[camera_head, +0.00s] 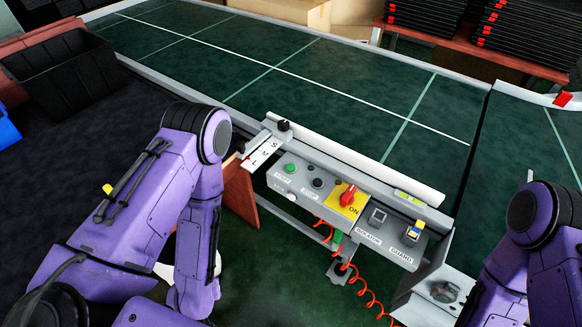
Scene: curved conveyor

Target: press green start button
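The green start button (291,168) is a small round button near the left end of the grey control panel (330,219). Its top shows unobstructed and nothing touches it. A dark round button (317,183) sits to its right, by a label that seems to read stop. My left arm reaches in at the left, with its elbow beside the panel's left end. My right arm is at the lower right edge, beyond the panel's right end. Neither gripper can be seen.
A red rotary switch (348,195) on a yellow plate sits mid-panel. A size slider (262,153) is at its left end. The green conveyor (300,75) runs behind. A brown-red board (240,188) stands between my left arm and the panel. A red coiled cable (365,290) hangs below.

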